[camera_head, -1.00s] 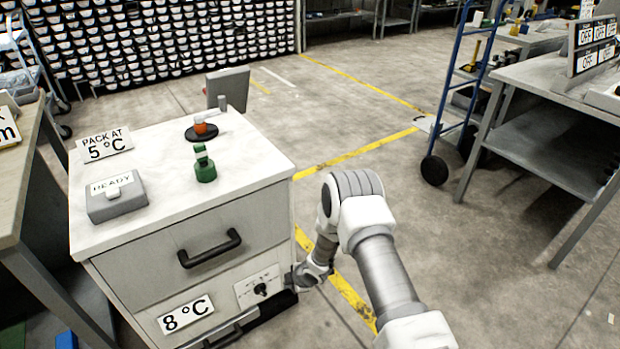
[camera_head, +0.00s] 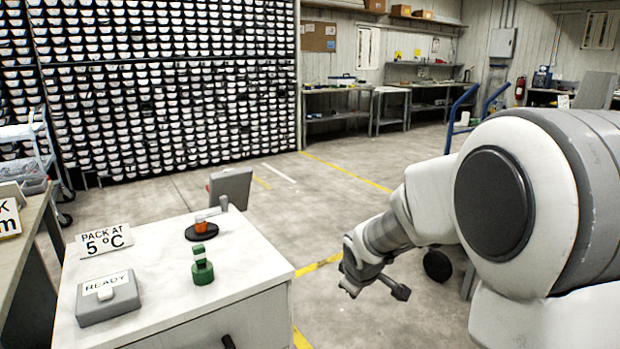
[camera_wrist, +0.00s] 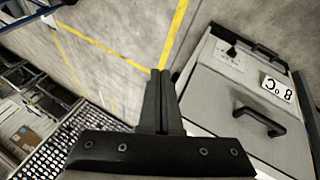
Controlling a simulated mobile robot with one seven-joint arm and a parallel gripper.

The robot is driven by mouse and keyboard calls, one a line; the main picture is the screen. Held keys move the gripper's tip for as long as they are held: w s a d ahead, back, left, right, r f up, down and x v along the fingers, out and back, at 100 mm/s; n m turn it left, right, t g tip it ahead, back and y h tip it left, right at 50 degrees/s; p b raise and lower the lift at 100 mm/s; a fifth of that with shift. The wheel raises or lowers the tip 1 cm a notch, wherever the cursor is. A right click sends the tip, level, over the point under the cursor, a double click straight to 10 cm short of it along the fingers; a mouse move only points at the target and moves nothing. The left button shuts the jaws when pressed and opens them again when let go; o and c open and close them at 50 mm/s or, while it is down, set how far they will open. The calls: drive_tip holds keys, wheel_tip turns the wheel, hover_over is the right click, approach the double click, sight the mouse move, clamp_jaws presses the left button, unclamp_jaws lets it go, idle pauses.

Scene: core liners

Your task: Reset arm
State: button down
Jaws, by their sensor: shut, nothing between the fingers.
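My gripper (camera_head: 375,287) is at the end of my white and grey arm, to the right of the white cabinet and above the floor. In the wrist view the two dark fingers of my gripper (camera_wrist: 161,72) lie together, with nothing between them.
On the cabinet top (camera_head: 240,262) stand a green object (camera_head: 202,270), an orange piece on a black disc (camera_head: 201,231), a grey "READY" box (camera_head: 108,298) and a "PACK AT 5 °C" sign (camera_head: 103,240). Open floor (camera_head: 345,210) lies beyond. A blue hand truck (camera_head: 455,120) is partly hidden by my arm.

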drive_tip(key=s+d+r+m, duration=0.45)
drive_tip(key=s+r, duration=0.55)
drive_tip(key=s, duration=0.3)
drive_tip(key=s+r+m, duration=0.2)
drive_tip(key=s+m, duration=0.3)
drive_tip(key=s, duration=1.1)
wheel_tip(320, 180, up, 24)
drive_tip(key=p, duration=2.3)
drive_tip(key=shift+w+a+f+g+p, duration=0.15)
drive_tip(key=shift+w+g+p, duration=0.15)
drive_tip(key=shift+p, duration=0.05)
drive_tip(key=shift+s, duration=0.1)
